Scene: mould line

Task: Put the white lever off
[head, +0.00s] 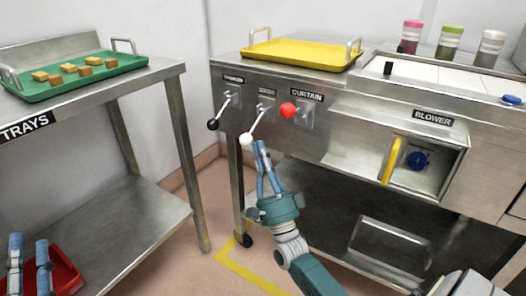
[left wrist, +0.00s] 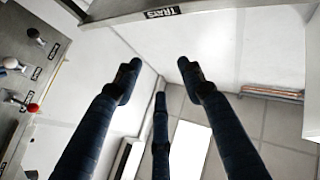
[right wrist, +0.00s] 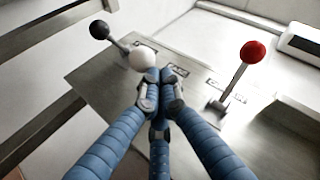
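The white lever (head: 247,139) is the middle one of three on the steel front panel. Its rod slants down and left from its plate, with the white ball at the low end. My right gripper (head: 258,147) is just right of and below the ball, its fingers together. In the right wrist view the white ball (right wrist: 142,58) shows just beyond the fingertips (right wrist: 158,78), not between them; whether they touch cannot be told. My left gripper (head: 28,242) is open and empty at the lower left; the left wrist view shows its fingers (left wrist: 160,75) spread.
A black-knobbed lever (head: 213,124) hangs left of the white one; the red-knobbed CURTAIN lever (head: 288,110) is to its right. A yellow tray (head: 300,52) lies above. The blower recess (head: 425,175) is further right. A TRAYS table with a green tray (head: 100,80) stands left.

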